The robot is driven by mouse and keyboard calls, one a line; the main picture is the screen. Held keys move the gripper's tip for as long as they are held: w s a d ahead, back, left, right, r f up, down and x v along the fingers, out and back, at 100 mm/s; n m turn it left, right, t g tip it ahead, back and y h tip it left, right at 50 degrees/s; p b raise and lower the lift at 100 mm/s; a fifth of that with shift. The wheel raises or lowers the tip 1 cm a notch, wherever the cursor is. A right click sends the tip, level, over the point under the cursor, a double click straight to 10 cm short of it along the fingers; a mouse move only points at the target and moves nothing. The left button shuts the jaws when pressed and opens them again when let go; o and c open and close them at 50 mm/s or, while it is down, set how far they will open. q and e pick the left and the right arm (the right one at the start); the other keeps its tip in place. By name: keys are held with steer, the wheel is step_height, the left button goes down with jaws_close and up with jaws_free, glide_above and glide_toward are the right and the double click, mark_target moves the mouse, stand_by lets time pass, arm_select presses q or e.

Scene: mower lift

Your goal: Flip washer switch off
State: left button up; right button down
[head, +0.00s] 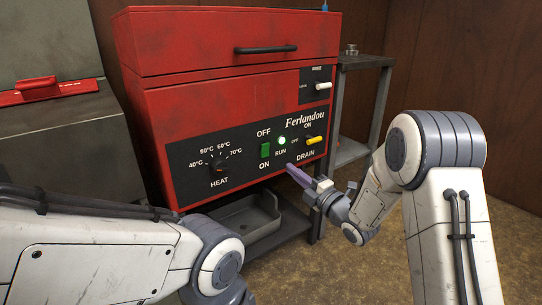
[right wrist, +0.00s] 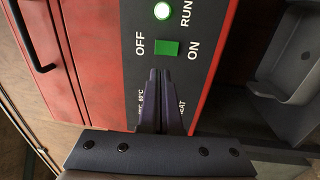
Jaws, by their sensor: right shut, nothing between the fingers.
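The red washer (head: 215,100) stands at the back with a black control panel (head: 180,160). Its green switch (head: 265,150) sits between the labels OFF above and ON below. I cannot tell which way it is tipped. The RUN light (head: 281,140) beside it glows bright. My right gripper (head: 292,170) is shut and empty, its fingertips in front of the panel, below and right of the switch in the head view. In the right wrist view the shut tips (right wrist: 160,73) point at the green switch (right wrist: 167,48), with a small gap in the picture. My left gripper is out of view.
A HEAT dial (head: 218,161) and a yellow DRAIN lever (head: 316,140) flank the switch. A grey tray (head: 243,222) lies under the washer. A metal shelf (head: 366,62) stands at right, a grey machine (head: 60,135) at left.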

mark_target(265, 148)
steer(key=b+x, duration=0.3)
steer(key=x, duration=0.6)
steer(key=shift+w+a, duration=0.25)
steer(key=shift+w, duration=0.05)
steer(key=shift+w+a+r, duration=0.15)
steer(key=shift+w+a, duration=0.1)
steer(key=shift+w, duration=0.2)
